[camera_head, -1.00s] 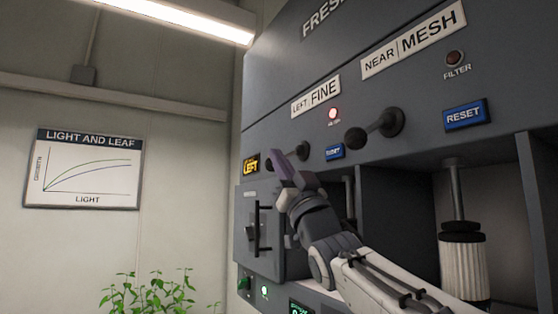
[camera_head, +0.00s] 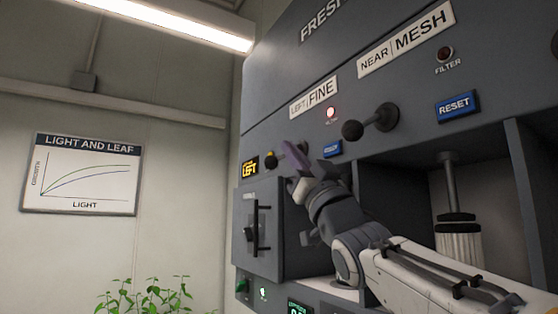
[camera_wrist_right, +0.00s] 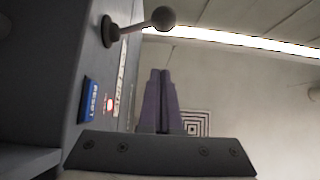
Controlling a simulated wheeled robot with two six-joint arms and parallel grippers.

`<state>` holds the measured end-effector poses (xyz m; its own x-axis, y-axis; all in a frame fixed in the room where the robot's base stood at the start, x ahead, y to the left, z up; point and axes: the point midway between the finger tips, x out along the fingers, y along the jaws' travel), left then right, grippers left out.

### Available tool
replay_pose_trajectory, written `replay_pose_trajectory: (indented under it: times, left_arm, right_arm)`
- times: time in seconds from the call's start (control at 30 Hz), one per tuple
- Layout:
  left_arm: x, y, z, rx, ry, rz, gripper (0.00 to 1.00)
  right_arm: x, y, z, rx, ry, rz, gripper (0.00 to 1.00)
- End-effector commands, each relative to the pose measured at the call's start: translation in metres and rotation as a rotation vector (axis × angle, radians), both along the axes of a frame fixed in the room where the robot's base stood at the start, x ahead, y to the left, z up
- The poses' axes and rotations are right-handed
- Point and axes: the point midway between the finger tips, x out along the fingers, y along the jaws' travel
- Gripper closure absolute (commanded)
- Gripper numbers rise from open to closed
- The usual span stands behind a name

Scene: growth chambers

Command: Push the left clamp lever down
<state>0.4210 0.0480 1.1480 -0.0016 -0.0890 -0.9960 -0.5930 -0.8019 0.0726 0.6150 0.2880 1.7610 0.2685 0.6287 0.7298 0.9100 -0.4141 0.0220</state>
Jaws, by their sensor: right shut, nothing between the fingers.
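My right gripper (camera_head: 293,153) has purple fingers, closed and empty, just right of that knob. I cannot tell whether they touch the lever. In the right wrist view the fingers (camera_wrist_right: 162,75) lie side by side. A lever with a dark ball knob (camera_wrist_right: 163,18) shows there, apart from the fingertips; I cannot tell which lever it is. My left gripper is not in view.
A blue RESET plate (camera_head: 332,148) is beside my gripper. A chamber door with a black handle (camera_head: 256,226) is below. Open space lies left of the panel, with a plant (camera_head: 150,297).

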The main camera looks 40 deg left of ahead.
Motion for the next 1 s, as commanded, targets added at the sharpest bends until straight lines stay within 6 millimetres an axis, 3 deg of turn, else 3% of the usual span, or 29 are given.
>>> replay_pose_trajectory:
  times: [0.03, 0.3, 1.0]
  left_arm:
    - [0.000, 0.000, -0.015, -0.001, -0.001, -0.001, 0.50]
    - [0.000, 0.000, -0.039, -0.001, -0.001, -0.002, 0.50]
    - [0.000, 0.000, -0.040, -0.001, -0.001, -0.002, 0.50]
  right_arm:
    - [-0.001, -0.009, -0.012, 0.002, -0.003, -0.004, 1.00]
    - [-0.002, -0.034, -0.033, 0.001, -0.001, -0.001, 1.00]
    - [-0.003, -0.039, -0.035, 0.001, -0.001, 0.001, 1.00]
